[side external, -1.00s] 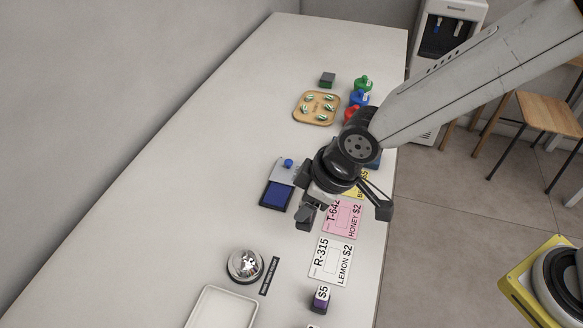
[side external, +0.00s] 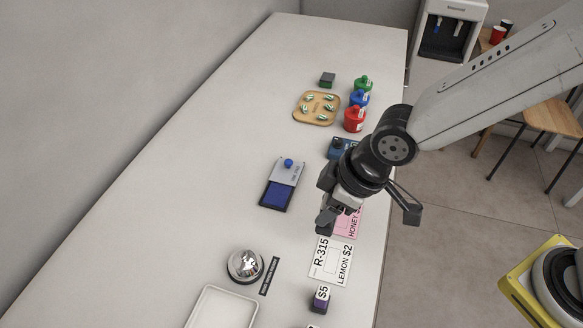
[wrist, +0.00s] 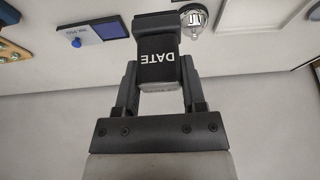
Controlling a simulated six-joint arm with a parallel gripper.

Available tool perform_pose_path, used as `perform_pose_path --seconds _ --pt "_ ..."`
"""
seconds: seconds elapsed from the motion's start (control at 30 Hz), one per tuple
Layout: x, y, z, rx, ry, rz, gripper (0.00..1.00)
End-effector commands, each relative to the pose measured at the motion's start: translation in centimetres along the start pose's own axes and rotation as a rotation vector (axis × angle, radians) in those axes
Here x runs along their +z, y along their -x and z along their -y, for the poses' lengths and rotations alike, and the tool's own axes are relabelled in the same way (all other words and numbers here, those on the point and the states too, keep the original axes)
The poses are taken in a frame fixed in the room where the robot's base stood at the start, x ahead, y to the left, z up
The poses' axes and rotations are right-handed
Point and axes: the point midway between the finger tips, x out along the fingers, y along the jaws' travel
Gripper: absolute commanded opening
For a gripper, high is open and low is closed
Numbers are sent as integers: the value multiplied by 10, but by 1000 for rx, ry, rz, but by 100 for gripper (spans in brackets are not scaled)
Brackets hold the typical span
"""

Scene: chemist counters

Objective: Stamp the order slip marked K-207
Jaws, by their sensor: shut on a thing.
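My gripper (side external: 328,222) is shut on a black stamp marked DATE, which shows between the fingers in the wrist view (wrist: 158,62). In the side view the gripper is over the row of order slips. A pink slip (side external: 350,223) reading HONEY is partly hidden behind it. A white slip marked R-315, LEMON $2 (side external: 332,261) lies just nearer the camera. No K-207 mark is readable in either view. The blue ink pad (side external: 277,195) lies open to the left of the gripper; its grey lid carries a blue knob. The pad also shows in the wrist view (wrist: 103,30).
A silver bell (side external: 245,266), a black strip (side external: 269,276) and a white tray (side external: 222,310) are at the near left. A purple $5 block (side external: 320,298) stands near the right edge. A wooden tray (side external: 317,108) and a red jar (side external: 354,119) are farther back.

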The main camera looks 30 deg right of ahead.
Motion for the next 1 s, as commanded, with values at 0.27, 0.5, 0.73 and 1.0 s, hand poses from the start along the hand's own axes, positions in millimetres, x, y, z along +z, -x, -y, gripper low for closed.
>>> perform_pose_path --seconds 0.27,0.5,0.73,1.0 --pt "0 0 0 0 0 -1 34" --pt "-2 -1 -1 1 -1 0 15" --pt "-17 -10 -12 4 -3 1 15" --pt "-53 -36 -45 7 -7 5 15"
